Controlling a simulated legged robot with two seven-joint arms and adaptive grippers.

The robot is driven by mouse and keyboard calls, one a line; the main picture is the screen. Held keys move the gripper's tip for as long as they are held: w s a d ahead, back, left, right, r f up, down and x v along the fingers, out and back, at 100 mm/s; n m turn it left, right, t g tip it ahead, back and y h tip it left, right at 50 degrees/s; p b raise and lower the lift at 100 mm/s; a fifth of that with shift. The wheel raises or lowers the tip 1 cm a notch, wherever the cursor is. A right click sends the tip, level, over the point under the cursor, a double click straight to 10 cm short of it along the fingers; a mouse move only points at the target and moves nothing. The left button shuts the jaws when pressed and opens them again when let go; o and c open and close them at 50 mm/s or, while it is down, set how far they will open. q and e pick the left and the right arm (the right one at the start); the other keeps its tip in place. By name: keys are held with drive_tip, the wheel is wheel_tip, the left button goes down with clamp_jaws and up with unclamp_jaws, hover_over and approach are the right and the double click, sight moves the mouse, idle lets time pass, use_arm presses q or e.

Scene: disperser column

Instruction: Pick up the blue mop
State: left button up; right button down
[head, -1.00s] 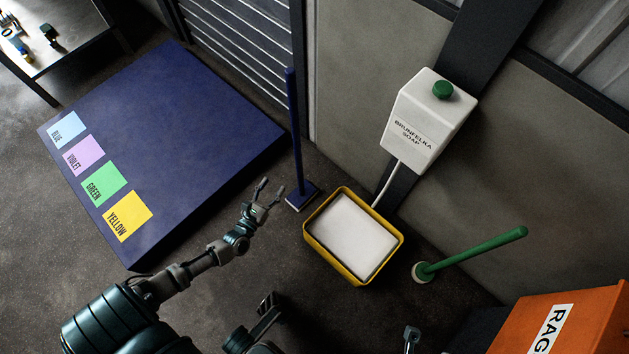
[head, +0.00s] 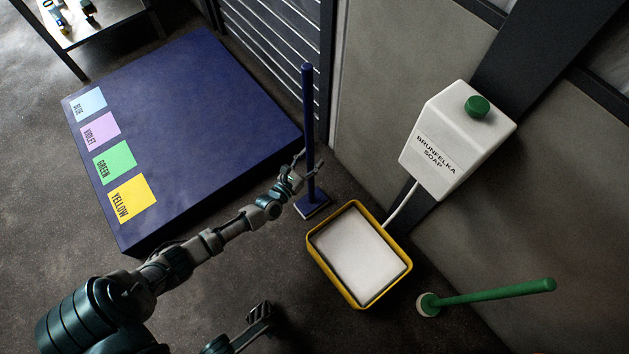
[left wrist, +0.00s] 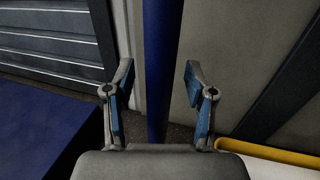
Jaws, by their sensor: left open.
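The blue mop (head: 308,120) stands upright on the floor, its flat head (head: 312,208) at the bottom, between the blue platform and the yellow tray. My left gripper (head: 308,166) is open at the lower part of the mop's handle. In the left wrist view the handle (left wrist: 157,70) runs vertically between the two open fingers (left wrist: 158,88), with a gap visible on each side. A second gripper (head: 262,316), low in the head view, is dark, and its jaw state is unclear.
A yellow tray (head: 319,262) with white contents stands right of the mop. A white soap dispenser (head: 450,140) is on the wall. A green-handled tool (head: 495,293) leans at right. A blue platform (head: 200,110) with coloured labels lies left. A shuttered wall (head: 275,45) is behind.

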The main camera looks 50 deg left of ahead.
use_arm(q)
drive_tip(key=shift+w+r, duration=0.1)
drive_tip(key=shift+c, duration=0.7)
clamp_jaws()
drive_tip(key=shift+a+r, duration=0.1)
